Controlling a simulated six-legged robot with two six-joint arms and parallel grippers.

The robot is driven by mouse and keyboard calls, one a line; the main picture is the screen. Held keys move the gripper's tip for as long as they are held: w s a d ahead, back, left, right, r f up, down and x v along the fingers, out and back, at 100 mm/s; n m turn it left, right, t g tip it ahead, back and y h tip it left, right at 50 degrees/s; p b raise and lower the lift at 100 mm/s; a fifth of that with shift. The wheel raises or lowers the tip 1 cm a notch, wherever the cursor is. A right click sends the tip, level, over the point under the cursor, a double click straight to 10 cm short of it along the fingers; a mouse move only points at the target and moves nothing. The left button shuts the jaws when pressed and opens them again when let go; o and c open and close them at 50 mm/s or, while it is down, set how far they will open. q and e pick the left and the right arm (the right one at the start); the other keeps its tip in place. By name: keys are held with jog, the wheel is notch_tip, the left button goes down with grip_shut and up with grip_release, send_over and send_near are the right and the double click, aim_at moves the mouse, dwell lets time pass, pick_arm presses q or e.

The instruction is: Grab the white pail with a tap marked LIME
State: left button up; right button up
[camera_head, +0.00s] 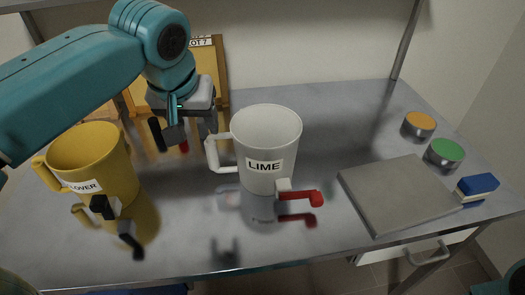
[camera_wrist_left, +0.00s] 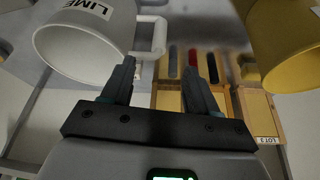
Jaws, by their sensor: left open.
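The white pail (camera_head: 266,140) marked LIME stands upright on the metal table, with a red-handled tap (camera_head: 300,196) at its lower front and a loop handle (camera_head: 214,153) on its left side. My left gripper (camera_head: 190,134) is open and empty, just left of and behind that handle. In the left wrist view the pail (camera_wrist_left: 85,40) is at upper left, and its handle (camera_wrist_left: 158,38) lies beyond the fingertips (camera_wrist_left: 158,65). No contact between fingers and handle can be made out. My right gripper is not in view.
A yellow pail (camera_head: 95,160) with a black tap stands at left, its label partly cut off as "LOVER". A wooden rack (camera_head: 222,70) stands behind. At right are a grey slab (camera_head: 398,190), orange-topped (camera_head: 418,122) and green-topped tins (camera_head: 444,152), and a blue-white block (camera_head: 477,186).

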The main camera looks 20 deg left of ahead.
pick_arm(q)
jog(key=b, duration=0.2)
send_near(210, 155)
jog(key=x, duration=1)
jog(key=shift+s+f, duration=0.1)
jog(key=shift+s, duration=0.05)
jog(key=shift+w+f, duration=0.35)
jog(key=shift+f, duration=0.05)
jog(key=shift+s+r, duration=0.1)
jog(key=shift+s, duration=0.05)
jog(key=shift+c, duration=0.2)
grip_shut()
